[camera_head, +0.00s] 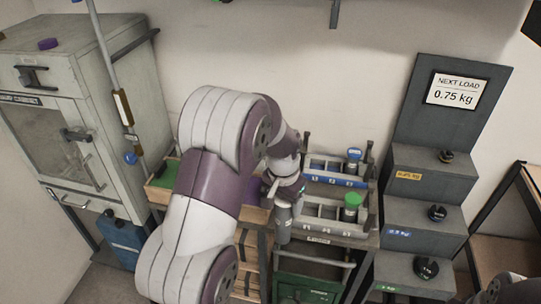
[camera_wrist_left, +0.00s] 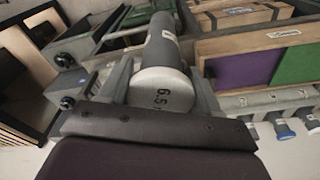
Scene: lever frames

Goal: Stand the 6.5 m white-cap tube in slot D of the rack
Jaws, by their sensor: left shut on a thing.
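The white-cap tube (camera_wrist_left: 163,90) is grey, with "6.5" on its cap facing the left wrist camera. My left gripper (camera_head: 287,197) is shut on it, one finger on each side. In the head view the grey tube (camera_head: 283,224) hangs below the gripper, just left of the front grey rack (camera_head: 322,226). A second rack with a blue label strip (camera_head: 337,179) stands behind. A green-cap tube (camera_head: 351,206) stands at the front rack's right end, and a blue-cap tube (camera_head: 353,159) at the back rack's right end. The slot letters are too small to read.
A wooden tray (camera_head: 160,195) with green and purple parts lies left of the racks, partly behind my arm. A dark stepped stand (camera_head: 423,215) with weights and a "0.75 kg" sign is at the right. A grey cabinet (camera_head: 60,110) and a pole (camera_head: 113,75) are at the left.

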